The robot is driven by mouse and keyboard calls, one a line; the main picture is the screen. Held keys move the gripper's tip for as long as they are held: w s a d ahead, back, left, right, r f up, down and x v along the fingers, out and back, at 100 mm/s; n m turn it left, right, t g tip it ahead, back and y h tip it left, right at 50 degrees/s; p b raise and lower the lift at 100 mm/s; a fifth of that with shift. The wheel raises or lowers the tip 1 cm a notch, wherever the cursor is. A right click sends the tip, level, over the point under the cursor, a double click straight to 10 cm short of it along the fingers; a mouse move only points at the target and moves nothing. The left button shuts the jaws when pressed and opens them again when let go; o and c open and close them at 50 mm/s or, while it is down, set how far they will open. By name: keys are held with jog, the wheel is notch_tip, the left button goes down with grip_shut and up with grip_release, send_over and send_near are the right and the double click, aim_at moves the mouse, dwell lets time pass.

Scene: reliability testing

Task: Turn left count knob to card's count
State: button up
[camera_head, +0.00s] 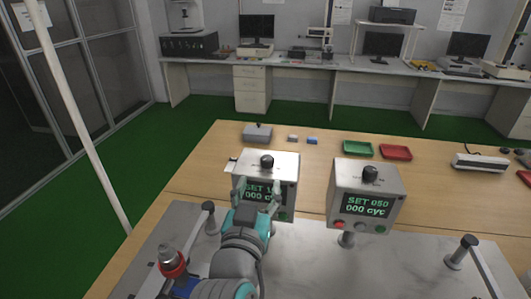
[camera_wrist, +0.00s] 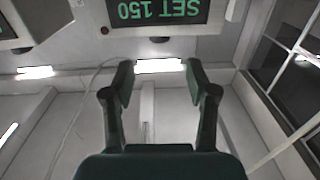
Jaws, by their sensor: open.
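The left count knob (camera_head: 266,161) is a black knob on top of the left grey box (camera_head: 284,165). Its dark screen (camera_head: 258,192) is partly behind my gripper; in the wrist view the screen (camera_wrist: 157,9) reads SET 150. My gripper (camera_head: 258,190) is open and empty in front of this box, its fingers below the knob in the picture and apart from it. The open fingers also show in the wrist view (camera_wrist: 159,78), where the knob is not seen. A white edge (camera_head: 231,164) left of the box may be the card; no count is readable.
A right box (camera_head: 337,180) with its own black knob (camera_head: 370,173) reads SET 050, 000 cyc. Behind stand a grey box (camera_head: 257,134), a green tray (camera_head: 358,149) and a red tray (camera_head: 396,152). Black-topped handles (camera_head: 208,208) (camera_head: 467,242) rise at both sides.

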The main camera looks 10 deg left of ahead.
aim_at(266, 162)
jog(key=w, duration=1)
jog(key=shift+w+d, duration=0.1)
jog(key=shift+w, duration=0.15)
grip_shut()
